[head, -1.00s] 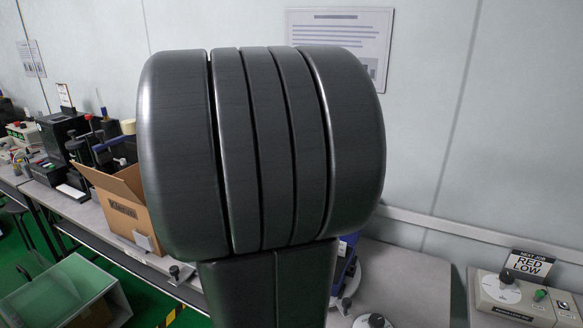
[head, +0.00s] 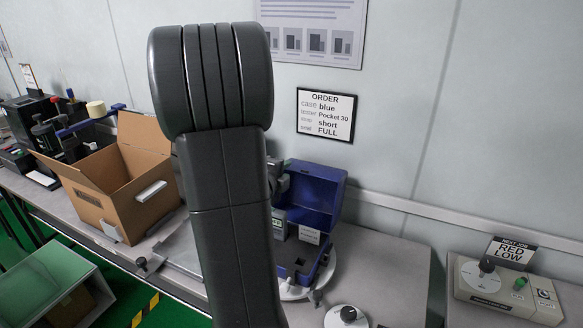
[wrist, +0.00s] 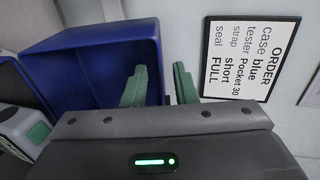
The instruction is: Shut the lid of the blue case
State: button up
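The blue case (head: 315,200) stands open on the bench in the head view, its lid raised at the back. Its dark blue base (head: 300,272) holds a grey tester and a white label, partly hidden by my arm. In the wrist view the blue lid (wrist: 85,65) fills the left half. My gripper (wrist: 160,78) is open, its two green fingers apart. The left finger overlaps the lid's right part and the right finger is against the wall behind; the lid's edge shows between them. I cannot tell whether they touch it. In the head view my arm mostly hides the gripper.
An open cardboard box (head: 110,200) stands left of my arm. A round knob fixture (head: 347,316) is at the front of the bench. A control box (head: 505,290) is at the right. An order sign (head: 326,115) hangs on the wall. Bench right of the case is clear.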

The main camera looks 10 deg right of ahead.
aim_at(292, 167)
jog(key=x, duration=0.5)
jog(key=shift+w+d, duration=0.1)
grip_shut()
dwell(1.3)
